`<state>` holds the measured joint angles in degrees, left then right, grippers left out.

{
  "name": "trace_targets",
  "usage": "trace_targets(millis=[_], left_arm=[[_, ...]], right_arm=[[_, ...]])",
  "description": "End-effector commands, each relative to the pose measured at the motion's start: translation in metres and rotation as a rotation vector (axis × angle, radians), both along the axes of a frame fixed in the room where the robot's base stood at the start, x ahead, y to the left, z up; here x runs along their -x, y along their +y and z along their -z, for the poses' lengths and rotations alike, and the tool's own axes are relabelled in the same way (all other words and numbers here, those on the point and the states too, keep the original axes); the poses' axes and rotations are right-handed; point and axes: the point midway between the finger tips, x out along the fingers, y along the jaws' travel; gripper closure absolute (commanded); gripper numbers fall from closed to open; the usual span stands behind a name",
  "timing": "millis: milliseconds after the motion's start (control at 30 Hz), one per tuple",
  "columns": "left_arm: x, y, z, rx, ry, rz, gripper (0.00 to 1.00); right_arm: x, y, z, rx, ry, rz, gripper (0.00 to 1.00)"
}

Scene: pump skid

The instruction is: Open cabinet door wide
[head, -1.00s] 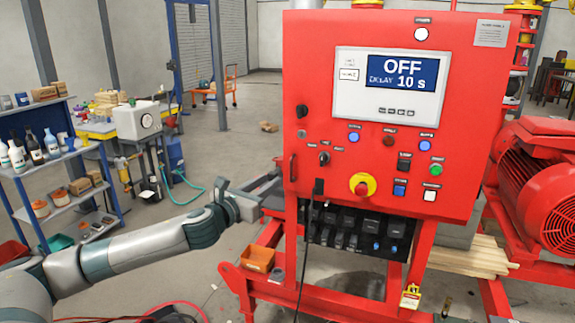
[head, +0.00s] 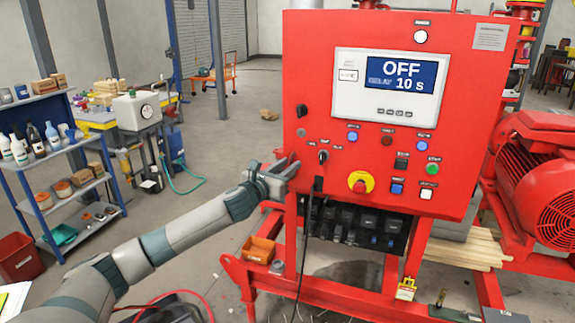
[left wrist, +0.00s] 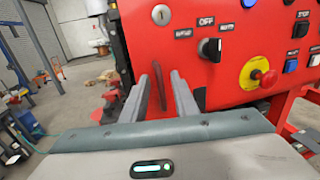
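The red cabinet (head: 455,120) stands upright with its door flat and shut in the head view. Its front carries a display reading OFF, with buttons and switches below. My left gripper (head: 287,161) is at the left edge of the door, low on the panel. In the left wrist view its two grey fingers (left wrist: 163,75) are apart. The dark red upright door handle (left wrist: 159,100) shows in the gap between them; I cannot tell whether either finger touches it. In the head view the gripper largely hides the handle. My right gripper does not show.
A red pump motor (head: 548,180) stands right of the cabinet, and a red skid frame (head: 330,300) runs below it. A black cable (head: 305,240) hangs under the panel. A blue shelf (head: 60,190) stands at left. Open floor lies between shelf and skid.

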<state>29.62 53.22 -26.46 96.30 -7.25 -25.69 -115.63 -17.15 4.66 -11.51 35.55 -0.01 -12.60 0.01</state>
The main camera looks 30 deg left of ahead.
Motion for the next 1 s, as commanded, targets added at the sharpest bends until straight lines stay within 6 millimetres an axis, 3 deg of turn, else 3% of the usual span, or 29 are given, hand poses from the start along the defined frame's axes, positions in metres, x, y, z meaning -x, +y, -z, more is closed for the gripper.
trace_targets(millis=[200,300,333,1000], left_arm=[[0.0,0.0,0.0002,0.0,0.0,0.0,0.73],[0.0001,0.0001,0.0001,0.0,0.0,0.0,0.97],[0.0001,0.0001,0.0001,0.0,0.0,0.0,1.0],[0.0003,0.0002,-0.0001,0.0,0.0,0.0,1.0]], right_arm=[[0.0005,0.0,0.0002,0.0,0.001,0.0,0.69],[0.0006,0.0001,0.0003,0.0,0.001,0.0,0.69],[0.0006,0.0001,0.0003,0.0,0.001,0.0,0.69],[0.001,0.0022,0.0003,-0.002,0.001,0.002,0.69]])
